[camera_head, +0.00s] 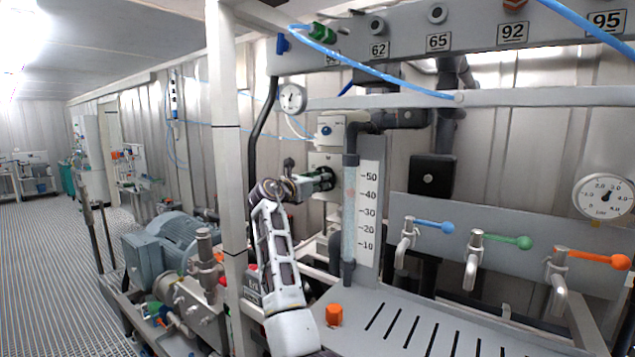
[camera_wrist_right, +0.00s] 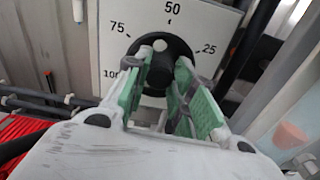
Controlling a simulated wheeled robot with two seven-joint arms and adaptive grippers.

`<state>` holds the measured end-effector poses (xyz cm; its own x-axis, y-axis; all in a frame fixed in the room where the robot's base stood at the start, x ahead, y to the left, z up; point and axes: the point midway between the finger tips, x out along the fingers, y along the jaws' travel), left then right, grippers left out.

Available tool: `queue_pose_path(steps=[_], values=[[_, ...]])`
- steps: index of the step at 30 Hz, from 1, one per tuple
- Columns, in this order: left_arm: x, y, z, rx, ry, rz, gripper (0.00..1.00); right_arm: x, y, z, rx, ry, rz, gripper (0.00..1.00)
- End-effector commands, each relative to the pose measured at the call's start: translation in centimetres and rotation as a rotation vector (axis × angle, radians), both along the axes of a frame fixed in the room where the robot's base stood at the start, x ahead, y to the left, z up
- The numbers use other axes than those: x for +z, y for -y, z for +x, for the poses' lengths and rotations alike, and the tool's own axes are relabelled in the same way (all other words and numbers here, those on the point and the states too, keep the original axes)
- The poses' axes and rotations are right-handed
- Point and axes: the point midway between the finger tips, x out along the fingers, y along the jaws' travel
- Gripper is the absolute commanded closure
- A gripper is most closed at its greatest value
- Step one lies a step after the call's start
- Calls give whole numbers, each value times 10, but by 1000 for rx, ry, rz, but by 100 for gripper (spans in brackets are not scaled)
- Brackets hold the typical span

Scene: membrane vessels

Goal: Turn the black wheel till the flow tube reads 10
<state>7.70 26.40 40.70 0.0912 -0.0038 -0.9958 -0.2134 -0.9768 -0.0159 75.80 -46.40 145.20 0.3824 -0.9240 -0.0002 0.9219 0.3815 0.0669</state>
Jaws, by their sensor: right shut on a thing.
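The black wheel (camera_wrist_right: 160,52) sits on a white plate marked 25, 50, 75 and 100, and its white dot is close to 50, slightly toward 75. The wheel also shows in the head view (camera_head: 322,178), partly behind my gripper. My right gripper (camera_head: 304,184) is shut on the wheel. In the right wrist view its green-padded fingers (camera_wrist_right: 162,78) lie on both sides of the wheel. The clear flow tube (camera_head: 349,225) stands upright right of the wheel, with a 10 to 50 scale. A faint pinkish float appears near 40. My left gripper is not in view.
Blue (camera_head: 433,225), green (camera_head: 507,241) and orange (camera_head: 598,259) lever taps stand at the right above a slotted grey tray (camera_head: 400,300). An orange cap (camera_head: 334,314) sits on the tray near my right arm. A white post (camera_head: 228,150) rises left of the arm.

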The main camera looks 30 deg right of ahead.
Motion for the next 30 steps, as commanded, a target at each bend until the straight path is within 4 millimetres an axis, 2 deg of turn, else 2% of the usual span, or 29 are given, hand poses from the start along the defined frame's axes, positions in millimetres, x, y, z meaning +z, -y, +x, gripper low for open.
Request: queue_pose_path(steps=[19, 30], values=[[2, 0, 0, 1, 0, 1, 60, 0, 0, 0, 1, 76, 31, 99], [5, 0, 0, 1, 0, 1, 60, 1, 0, -1, 1, 273, 111, 99]])
